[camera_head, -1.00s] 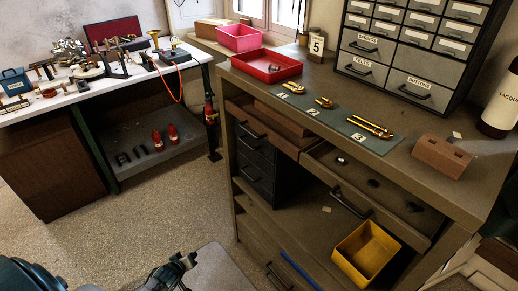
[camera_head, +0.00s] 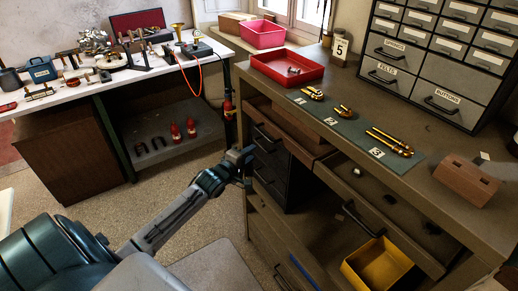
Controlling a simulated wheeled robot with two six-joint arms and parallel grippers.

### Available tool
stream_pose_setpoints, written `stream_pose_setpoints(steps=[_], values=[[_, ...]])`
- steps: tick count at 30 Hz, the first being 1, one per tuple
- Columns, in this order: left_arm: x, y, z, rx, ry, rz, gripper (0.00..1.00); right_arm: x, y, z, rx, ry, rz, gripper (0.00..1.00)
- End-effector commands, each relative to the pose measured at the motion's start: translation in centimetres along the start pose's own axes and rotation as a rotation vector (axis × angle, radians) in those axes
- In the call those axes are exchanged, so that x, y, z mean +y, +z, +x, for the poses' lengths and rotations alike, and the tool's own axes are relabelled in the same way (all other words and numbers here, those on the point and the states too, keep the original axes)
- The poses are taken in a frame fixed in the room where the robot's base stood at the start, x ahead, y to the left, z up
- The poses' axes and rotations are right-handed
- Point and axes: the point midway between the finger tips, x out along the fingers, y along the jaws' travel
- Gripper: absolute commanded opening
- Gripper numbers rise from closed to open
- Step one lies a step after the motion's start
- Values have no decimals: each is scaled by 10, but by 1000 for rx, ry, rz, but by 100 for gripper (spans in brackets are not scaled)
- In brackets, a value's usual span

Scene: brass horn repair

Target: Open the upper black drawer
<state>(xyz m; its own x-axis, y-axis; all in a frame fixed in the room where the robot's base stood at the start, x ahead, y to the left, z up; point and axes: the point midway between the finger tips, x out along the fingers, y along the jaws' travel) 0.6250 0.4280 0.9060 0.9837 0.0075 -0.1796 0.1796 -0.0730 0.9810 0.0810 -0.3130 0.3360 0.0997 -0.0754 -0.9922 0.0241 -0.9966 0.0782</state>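The upper black drawer (camera_head: 268,146) is the top one of a small black cabinet inside the brown bench, and it has a metal bar handle. It looks shut. The lower black drawer (camera_head: 267,178) is directly below, with a similar handle. My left gripper (camera_head: 245,162) is just left of the black drawer fronts, at about the height between the two handles in the picture. I cannot tell whether it touches anything or whether its fingers are open. My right gripper is not in view.
A brown drawer (camera_head: 300,135) juts out just above the black cabinet. To the right an open drawer (camera_head: 365,205) holds small dark parts, with a yellow bin (camera_head: 378,268) below it. A red tray (camera_head: 287,68) stands on the bench. Open floor lies left of the bench.

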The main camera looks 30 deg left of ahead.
Motion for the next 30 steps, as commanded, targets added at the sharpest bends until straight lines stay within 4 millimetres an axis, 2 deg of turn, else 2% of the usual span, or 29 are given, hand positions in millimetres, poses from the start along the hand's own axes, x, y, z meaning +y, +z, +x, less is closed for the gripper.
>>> stream_pose_setpoints(steps=[3,9,15,22,23,27,30], values=[[0,0,23,2,2,-3,32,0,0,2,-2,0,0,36],[-1,0,49,1,0,-1,32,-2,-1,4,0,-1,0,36],[0,0,59,0,-1,1,32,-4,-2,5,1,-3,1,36],[0,0,59,0,-1,1,32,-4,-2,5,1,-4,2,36],[0,0,59,0,-1,1,30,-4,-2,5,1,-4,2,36],[0,0,59,0,-1,2,2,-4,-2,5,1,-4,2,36],[0,0,59,0,-1,2,0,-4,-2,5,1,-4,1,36]])
